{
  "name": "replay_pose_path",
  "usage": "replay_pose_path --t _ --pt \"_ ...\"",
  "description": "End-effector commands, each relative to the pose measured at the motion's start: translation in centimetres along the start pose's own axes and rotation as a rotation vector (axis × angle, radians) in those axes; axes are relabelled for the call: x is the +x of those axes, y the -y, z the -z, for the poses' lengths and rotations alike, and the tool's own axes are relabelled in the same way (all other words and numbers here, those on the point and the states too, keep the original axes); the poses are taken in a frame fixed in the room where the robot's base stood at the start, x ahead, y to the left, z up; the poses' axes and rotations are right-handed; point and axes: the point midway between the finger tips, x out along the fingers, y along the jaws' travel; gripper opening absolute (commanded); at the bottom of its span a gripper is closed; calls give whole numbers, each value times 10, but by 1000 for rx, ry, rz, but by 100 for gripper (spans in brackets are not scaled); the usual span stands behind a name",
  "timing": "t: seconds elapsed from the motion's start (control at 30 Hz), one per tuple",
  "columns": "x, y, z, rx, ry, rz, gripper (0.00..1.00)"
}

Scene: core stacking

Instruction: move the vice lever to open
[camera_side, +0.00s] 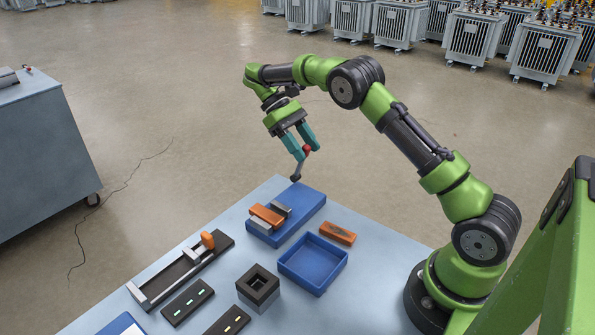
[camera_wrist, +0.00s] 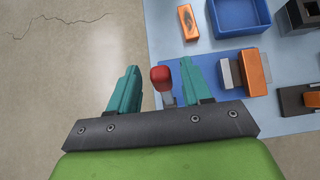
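The vice has a blue base (camera_side: 302,211) at the table's far edge, with an orange jaw (camera_side: 265,214) and grey blocks beside it. These also show in the wrist view, the orange jaw (camera_wrist: 254,72) right of a grey block (camera_wrist: 229,73). The vice lever (camera_side: 298,172) is a grey bar rising from the base's far end, topped by a red knob (camera_wrist: 160,76). My gripper (camera_side: 304,147) has two teal fingers held apart, at the knob. In the wrist view the knob shows between the fingers, closer to the right one; contact cannot be told.
A blue tray (camera_side: 292,272) and an orange block (camera_side: 338,233) lie near the vice. A black hollow block (camera_side: 258,303), a slide with an orange handle (camera_side: 208,241) and dark plates (camera_side: 188,301) stand on the table. Space beyond the table's far edge is clear.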

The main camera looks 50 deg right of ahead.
Motion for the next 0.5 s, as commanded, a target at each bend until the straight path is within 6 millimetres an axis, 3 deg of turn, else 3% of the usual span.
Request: replay_pose_path --t 0.5 --pt "6 -1 -8 -12 -48 -7 49"
